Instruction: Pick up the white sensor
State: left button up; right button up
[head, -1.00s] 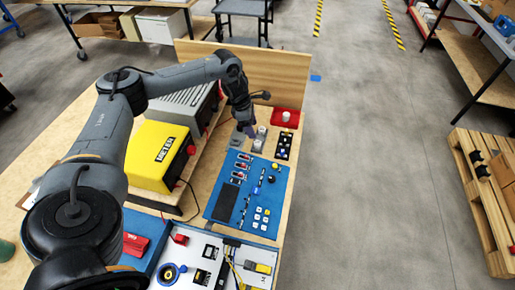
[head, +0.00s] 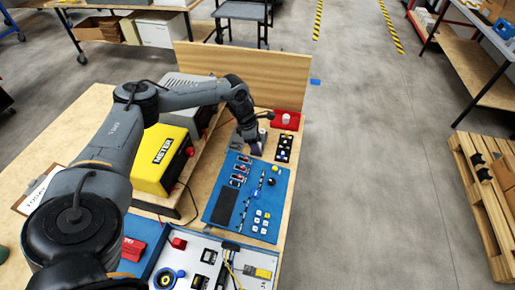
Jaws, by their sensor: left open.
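A small whitish cylinder (head: 286,118), which may be the white sensor, stands on a red tray (head: 295,126) at the back right of the bench. My left gripper (head: 255,149) is open, pointing down just left of the black strip and in front of the red tray. It covers the spot where small grey blocks with pale tops stood. I cannot tell whether one of those parts is between its fingers. My right gripper is not in view.
A blue panel (head: 224,205) with switches and knobs lies in front of the gripper. A black strip (head: 284,149) with small parts is to its right. The yellow meter (head: 161,158) stands to the left. A wooden board (head: 240,72) closes the back.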

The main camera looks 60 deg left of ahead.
pick_arm(q)
grip_shut()
jog(key=shift+r, duration=0.1)
dwell(0.3)
jog(key=shift+r+p, duration=0.3)
jog(key=shift+r, duration=0.55)
notch_tip(320, 180, up, 2)
jog(key=shift+r+p, duration=0.25)
jog(key=shift+p, duration=0.05)
jog(key=w+d+r+p, duration=0.1)
jog(key=w+d+r, duration=0.1)
jog(key=d+r, duration=0.4)
jog(key=d, duration=0.5)
jog(key=shift+w+d+r+p, duration=0.2)
jog(key=shift+w+r+p, duration=0.15)
